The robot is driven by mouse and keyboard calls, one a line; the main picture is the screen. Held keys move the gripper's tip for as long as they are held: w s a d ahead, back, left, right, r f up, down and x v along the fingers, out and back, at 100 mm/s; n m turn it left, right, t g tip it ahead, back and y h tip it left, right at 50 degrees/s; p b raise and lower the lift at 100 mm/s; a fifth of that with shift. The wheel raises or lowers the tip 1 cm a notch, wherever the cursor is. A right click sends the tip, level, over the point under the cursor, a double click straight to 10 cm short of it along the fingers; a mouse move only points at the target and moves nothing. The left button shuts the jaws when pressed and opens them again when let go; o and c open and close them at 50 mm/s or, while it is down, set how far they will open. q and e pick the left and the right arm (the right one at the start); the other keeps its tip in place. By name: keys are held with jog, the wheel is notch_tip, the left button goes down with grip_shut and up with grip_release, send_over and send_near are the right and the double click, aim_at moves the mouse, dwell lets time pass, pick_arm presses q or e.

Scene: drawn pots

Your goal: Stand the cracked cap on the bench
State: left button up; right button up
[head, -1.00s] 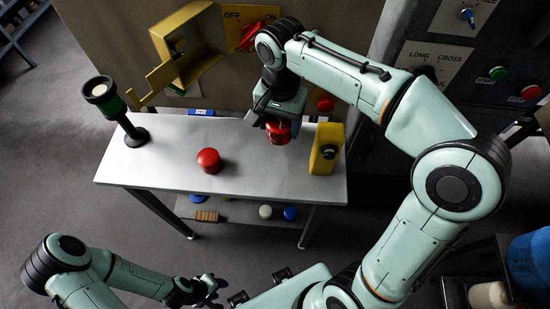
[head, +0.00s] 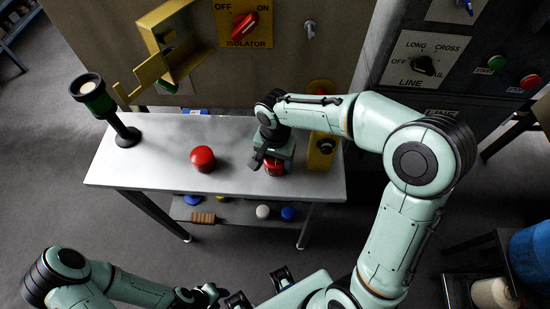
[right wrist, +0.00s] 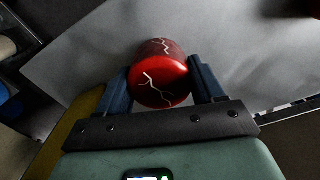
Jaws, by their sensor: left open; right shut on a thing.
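The cracked cap (head: 274,168) is red with pale crack lines. My right gripper (head: 268,163) is shut on it at the right part of the bench (head: 235,180). In the right wrist view the cap (right wrist: 160,75) sits between the two blue fingers of the right gripper (right wrist: 163,85), with the grey bench top (right wrist: 95,55) close behind it. I cannot tell whether the cap touches the bench. A second, plain red cap (head: 202,158) stands on the middle of the bench. My left gripper (head: 212,296) is open and empty, low in front of the bench.
A yellow box with a black knob (head: 322,150) stands just right of the right gripper. A black and green lamp stand (head: 110,110) is at the bench's left end. An open yellow guard (head: 165,50) hangs behind. A lower shelf (head: 235,212) holds small items.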

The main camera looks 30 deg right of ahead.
jog(key=shift+f, duration=0.2)
jog(key=o, duration=1)
pick_arm(q)
jog(key=shift+s+f, duration=0.1)
pick_arm(e)
jog(key=shift+o, duration=0.2)
jog(key=shift+r, duration=0.15)
jog(key=shift+r, duration=0.3)
pick_arm(q)
jog(key=shift+w+r+p, duration=0.35)
jog(key=shift+r+p, duration=0.05)
jog(key=shift+r, duration=0.15)
jog(key=shift+w+r+p, duration=0.3)
jog(key=shift+r+p, duration=0.1)
jog(key=shift+r, duration=0.1)
pick_arm(e)
notch_tip(320, 180, up, 12)
jog(key=shift+f, duration=0.25)
